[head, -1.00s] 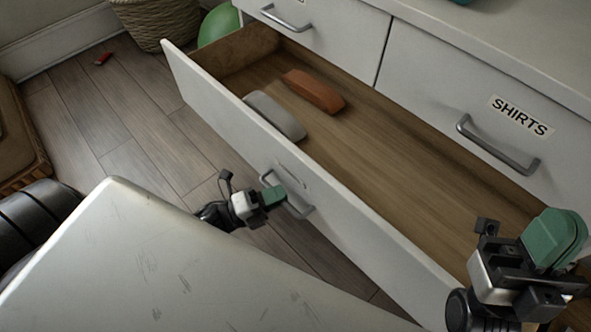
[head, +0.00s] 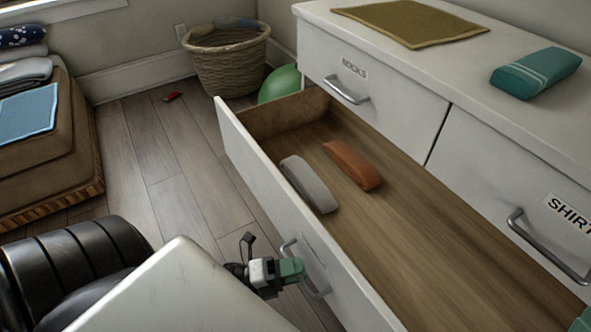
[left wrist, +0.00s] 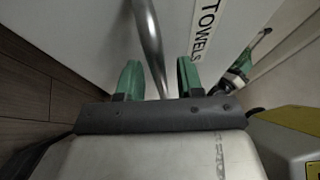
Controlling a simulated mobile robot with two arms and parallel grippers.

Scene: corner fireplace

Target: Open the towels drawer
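The towels drawer stands wide open, its white front (head: 252,165) well out from the dresser. The TOWELS label (left wrist: 207,28) shows on that front in the left wrist view. The drawer's metal handle (head: 318,290) also shows in the left wrist view (left wrist: 148,35). My left gripper (head: 291,268) is at the handle. In the left wrist view its green fingers (left wrist: 158,80) stand apart on either side of the bar, with small gaps. My right gripper (left wrist: 248,62) is near the drawer front; its finger opening is unclear.
A grey item (head: 309,184) and an orange-brown item (head: 353,165) lie in the drawer. Above are the socks drawer (head: 400,113) and shirts drawer (head: 490,185), both closed. A wicker basket (head: 228,68), green ball (head: 279,86) and small red object (head: 172,96) are on the floor.

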